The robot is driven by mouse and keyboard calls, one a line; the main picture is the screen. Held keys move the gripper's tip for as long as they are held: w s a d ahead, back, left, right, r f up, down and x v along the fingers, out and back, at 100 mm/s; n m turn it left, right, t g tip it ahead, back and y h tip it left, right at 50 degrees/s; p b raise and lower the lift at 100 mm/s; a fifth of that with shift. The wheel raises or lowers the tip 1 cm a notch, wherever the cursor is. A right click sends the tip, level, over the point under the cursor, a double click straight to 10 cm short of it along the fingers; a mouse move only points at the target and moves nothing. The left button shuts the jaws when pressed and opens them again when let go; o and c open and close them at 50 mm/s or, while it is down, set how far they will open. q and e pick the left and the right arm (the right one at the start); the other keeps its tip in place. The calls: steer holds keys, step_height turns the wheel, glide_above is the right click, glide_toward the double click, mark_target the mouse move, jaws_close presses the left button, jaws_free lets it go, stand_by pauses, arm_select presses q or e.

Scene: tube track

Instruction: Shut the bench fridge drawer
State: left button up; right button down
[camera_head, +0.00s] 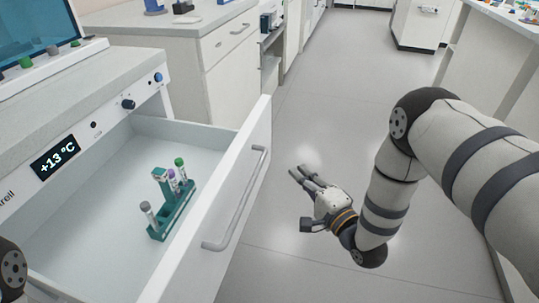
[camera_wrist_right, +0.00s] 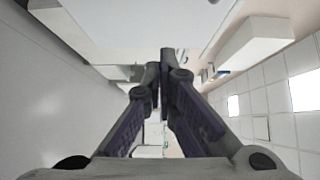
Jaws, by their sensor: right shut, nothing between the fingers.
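The bench fridge drawer (camera_head: 258,132) is pulled far out in the head view. Its white front panel stands well away from the fridge body (camera_head: 92,137), and a grey bar handle (camera_head: 238,202) runs along the outer face. A green rack (camera_head: 176,214) with several capped tubes stands inside on the drawer floor. My right gripper (camera_head: 301,174) is right of the handle, out in front of the drawer, apart from it and empty. Its fingers are together in the right wrist view (camera_wrist_right: 160,62). My left gripper is out of view; only a piece of my left arm shows at the lower left.
The fridge display (camera_head: 55,158) reads +13 °C. A white cabinet (camera_head: 228,65) stands behind the drawer. Open floor (camera_head: 330,110) lies right of the drawer. Another bench (camera_head: 496,55) stands at the right, behind my right arm.

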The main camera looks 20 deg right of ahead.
glide_toward(262, 146)
steer(key=w+d, duration=0.2)
steer(key=d, duration=0.1)
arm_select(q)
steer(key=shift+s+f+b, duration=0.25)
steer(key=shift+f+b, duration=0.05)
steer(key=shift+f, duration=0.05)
arm_select(e)
steer(key=shift+w+a+f, duration=0.1)
steer(key=shift+w+a, duration=0.6)
steer(key=shift+a, duration=0.25)
steer(key=shift+w+a+f, duration=0.1)
steer(key=shift+w+a, duration=0.55)
steer(key=shift+a, duration=0.3)
